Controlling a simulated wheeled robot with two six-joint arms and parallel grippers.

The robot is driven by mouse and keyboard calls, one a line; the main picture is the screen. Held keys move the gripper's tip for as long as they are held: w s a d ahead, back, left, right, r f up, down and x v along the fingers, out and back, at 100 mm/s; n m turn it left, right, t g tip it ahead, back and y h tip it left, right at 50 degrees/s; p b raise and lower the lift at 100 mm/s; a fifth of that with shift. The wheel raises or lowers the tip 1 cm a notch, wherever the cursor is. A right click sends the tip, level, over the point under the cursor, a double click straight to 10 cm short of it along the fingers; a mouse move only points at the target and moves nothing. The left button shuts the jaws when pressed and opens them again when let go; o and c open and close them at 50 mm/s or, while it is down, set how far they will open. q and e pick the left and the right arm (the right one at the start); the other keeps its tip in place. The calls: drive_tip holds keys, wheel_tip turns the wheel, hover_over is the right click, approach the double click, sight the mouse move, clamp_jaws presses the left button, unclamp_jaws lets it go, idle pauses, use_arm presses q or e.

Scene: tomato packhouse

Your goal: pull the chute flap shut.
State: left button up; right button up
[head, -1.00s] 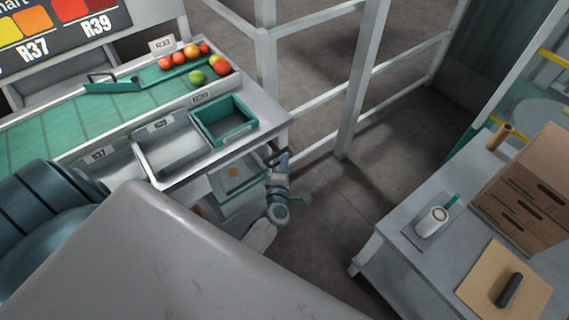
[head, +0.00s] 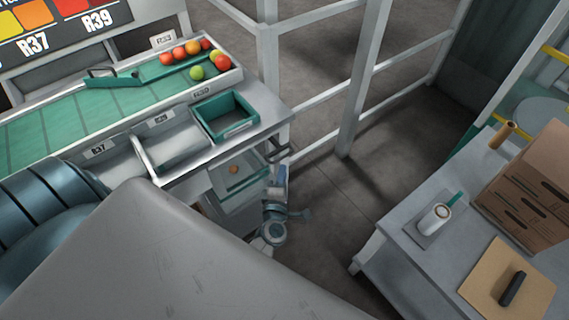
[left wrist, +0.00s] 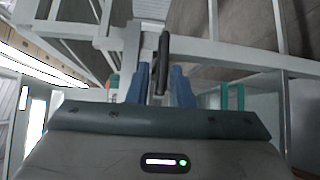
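The chute flap (head: 235,194) shows under the bench in the head view, a pale panel below the bench edge with a small orange spot above it. A dark handle (head: 281,153) sits at the right end of the bench. My left gripper (head: 282,168) is just below and near this handle, its arm low in front of the bench. In the left wrist view the two blue fingers (left wrist: 161,80) stand apart, with a dark upright bar (left wrist: 163,55) in line between them. I see gaps beside the bar; contact cannot be told. My right gripper is out of view.
The bench carries a green tray (head: 225,118), a grey tray and a green conveyor (head: 60,125) with several tomatoes (head: 190,52). Pale railings (head: 362,80) stand behind. Floor between is clear.

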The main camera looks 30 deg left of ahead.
use_arm(q)
drive_tip(key=shift+b+v, duration=0.45)
drive_tip(key=shift+v, duration=1.55)
drive_tip(key=s+d+f+m+g+h, duration=0.15)
drive_tip(key=s+f+m, duration=0.3)
drive_tip(key=f, duration=0.45)
drive_tip(key=s+f+m+g+h, duration=0.3)
drive_tip(key=f+m, duration=0.2)
drive_tip(key=f, duration=0.5)
drive_tip(key=s+d+f+m+g+h, duration=0.1)
drive_tip(key=s+f+m+g+h, duration=0.15)
drive_tip(key=f+m, duration=0.45)
drive_tip(key=s+a+f+m+g, duration=0.2)
drive_tip(key=s+f, duration=0.4)
drive_tip(key=s, duration=0.3)
drive_tip(key=s+a+f+m+g, duration=0.2)
drive_tip(key=s+f, duration=0.4)
drive_tip(key=s, duration=0.3)
drive_tip(key=s+a+f+m+g+y, duration=0.1)
drive_tip(key=s+a+f+m+g, duration=0.2)
drive_tip(key=s+f, duration=0.3)
drive_tip(key=s+g, duration=0.1)
drive_tip(key=s, duration=0.2)
drive_tip(key=shift+s+a, duration=0.25)
drive_tip(key=shift+a, duration=0.05)
